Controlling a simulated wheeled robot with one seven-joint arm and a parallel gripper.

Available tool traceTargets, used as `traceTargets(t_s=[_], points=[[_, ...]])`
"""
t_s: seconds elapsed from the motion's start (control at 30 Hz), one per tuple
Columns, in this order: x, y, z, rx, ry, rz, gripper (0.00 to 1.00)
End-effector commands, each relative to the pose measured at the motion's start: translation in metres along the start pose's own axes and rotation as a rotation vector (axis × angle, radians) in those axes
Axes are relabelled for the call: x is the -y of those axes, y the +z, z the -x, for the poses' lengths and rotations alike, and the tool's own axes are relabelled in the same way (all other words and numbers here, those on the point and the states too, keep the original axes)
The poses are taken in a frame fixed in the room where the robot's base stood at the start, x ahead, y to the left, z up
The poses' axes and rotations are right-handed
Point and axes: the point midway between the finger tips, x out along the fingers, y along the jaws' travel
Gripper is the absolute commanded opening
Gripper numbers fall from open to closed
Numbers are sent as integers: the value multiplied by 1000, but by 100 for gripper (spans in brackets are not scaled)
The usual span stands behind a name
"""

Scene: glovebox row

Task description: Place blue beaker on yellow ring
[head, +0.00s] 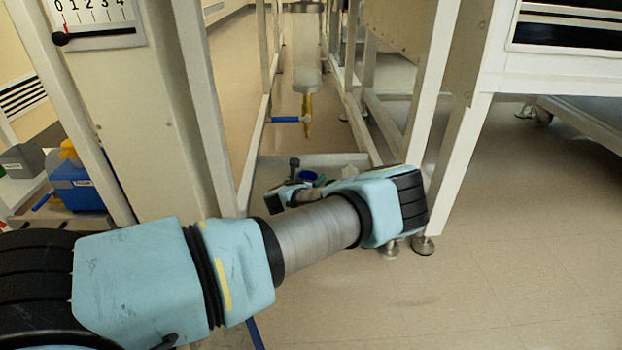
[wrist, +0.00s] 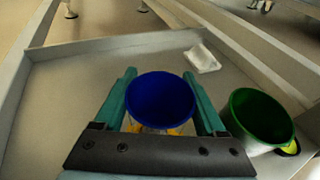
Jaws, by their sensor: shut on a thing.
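The blue beaker (wrist: 160,98) is upright between the two teal fingers of my gripper (wrist: 159,78) in the wrist view. The fingers are shut on its sides. Yellow patches (wrist: 175,130) show just below the beaker, between the fingers; they look like part of the yellow ring, mostly hidden by the beaker. I cannot tell whether the beaker touches it. In the head view, the blue beaker (head: 307,176) shows small behind my arm, over the grey tray (head: 330,160).
A green beaker (wrist: 262,115) stands close to the right of my gripper, with a yellow piece (wrist: 292,147) beside it. A crumpled white item (wrist: 202,58) lies on the tray behind. Raised tray edges and white frame posts (head: 440,100) flank the arm. The tray's left part is bare.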

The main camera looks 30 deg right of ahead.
Motion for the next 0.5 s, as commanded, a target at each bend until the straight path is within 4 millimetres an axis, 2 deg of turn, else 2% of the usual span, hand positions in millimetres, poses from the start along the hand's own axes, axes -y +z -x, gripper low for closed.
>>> traceTargets(t_s=[0.13,0.17,0.37,0.5], points=[[0,-4,-1,0,0,0,20],[0,-3,-1,0,0,0,75],[0,-2,-1,0,0,0,98],[0,-2,-1,0,0,0,100]])
